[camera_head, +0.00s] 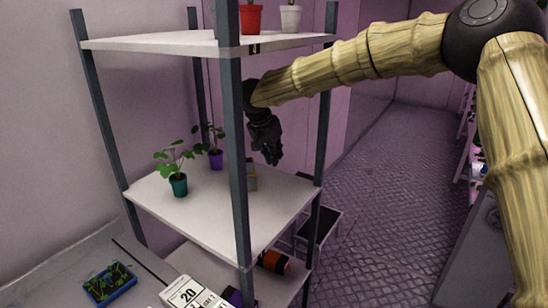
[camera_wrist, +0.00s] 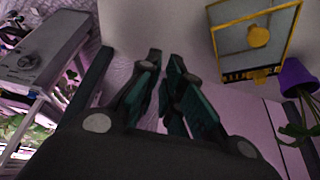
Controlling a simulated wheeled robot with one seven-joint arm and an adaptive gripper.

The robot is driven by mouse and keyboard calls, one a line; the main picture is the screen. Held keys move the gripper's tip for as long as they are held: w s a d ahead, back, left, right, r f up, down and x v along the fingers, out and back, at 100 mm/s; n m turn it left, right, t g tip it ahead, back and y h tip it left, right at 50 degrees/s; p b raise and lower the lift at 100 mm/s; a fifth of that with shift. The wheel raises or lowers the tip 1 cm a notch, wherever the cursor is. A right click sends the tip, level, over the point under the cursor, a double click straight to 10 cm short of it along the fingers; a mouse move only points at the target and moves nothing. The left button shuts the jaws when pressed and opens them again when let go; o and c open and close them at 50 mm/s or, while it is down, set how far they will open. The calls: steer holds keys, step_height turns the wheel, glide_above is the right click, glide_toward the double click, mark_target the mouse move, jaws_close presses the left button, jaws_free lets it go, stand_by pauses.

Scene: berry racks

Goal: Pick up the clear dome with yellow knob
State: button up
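The clear dome shows in the wrist view at the upper right as a see-through box-like cover with a yellow frame (camera_wrist: 222,42) and a round yellow knob (camera_wrist: 259,36). In the head view, a small yellowish part of it (camera_head: 252,183) shows on the middle shelf, mostly hidden behind the front post. My gripper (camera_head: 271,160) hangs above the right side of that shelf, fingers down. In the wrist view its fingers (camera_wrist: 165,58) have a narrow gap between them and hold nothing. The dome is apart from the fingers, to their right in that view.
The middle shelf (camera_head: 215,215) also holds a teal pot (camera_head: 178,185) and a purple pot (camera_head: 216,159) with plants. The upper shelf (camera_head: 150,43) is above, with red and white pots. Posts surround the shelf. An orange-black item (camera_head: 273,262) lies below.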

steer(key=o, duration=0.7)
steer(key=shift+w+f, duration=0.15)
steer(key=shift+c, duration=0.2)
steer(key=o, duration=0.7)
steer(key=shift+o, duration=0.2)
